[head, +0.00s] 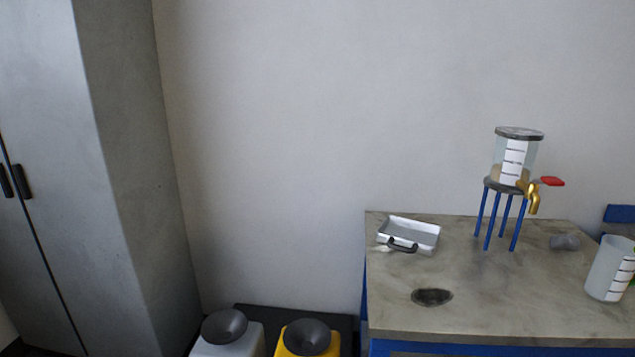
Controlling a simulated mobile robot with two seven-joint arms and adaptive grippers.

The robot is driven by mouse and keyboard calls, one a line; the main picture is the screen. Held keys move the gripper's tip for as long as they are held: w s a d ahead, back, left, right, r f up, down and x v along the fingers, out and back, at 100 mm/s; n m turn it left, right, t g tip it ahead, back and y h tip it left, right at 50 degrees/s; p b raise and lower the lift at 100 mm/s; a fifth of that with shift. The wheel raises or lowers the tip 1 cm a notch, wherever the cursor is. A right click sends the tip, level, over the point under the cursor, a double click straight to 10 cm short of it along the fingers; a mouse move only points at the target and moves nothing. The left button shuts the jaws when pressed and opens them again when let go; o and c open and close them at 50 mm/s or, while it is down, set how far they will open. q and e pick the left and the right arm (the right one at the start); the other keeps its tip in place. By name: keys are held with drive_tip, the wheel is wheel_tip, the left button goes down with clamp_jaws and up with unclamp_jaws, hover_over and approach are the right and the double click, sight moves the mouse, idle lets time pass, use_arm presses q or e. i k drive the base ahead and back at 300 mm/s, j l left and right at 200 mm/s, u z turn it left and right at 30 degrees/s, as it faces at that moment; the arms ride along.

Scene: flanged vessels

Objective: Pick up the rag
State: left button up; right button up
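I cannot make out a rag for certain. A dark oval patch (432,297) lies on the near left part of the worktop (490,310); I cannot tell whether it is a hole, a dish or cloth. A small grey object (564,241) lies on the worktop right of the blue-legged stand, its kind unclear. Neither of my grippers is in view.
A shallow metal tray (425,232) with a dark handle sits at the worktop's back left. A clear vessel (515,160) with a brass tap stands on blue legs (514,230). A white graduated jug (608,268) is at right. Grey and yellow containers (292,347) stand below left.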

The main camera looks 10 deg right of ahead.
sight(565, 241)
drive_tip(key=z, duration=1.6)
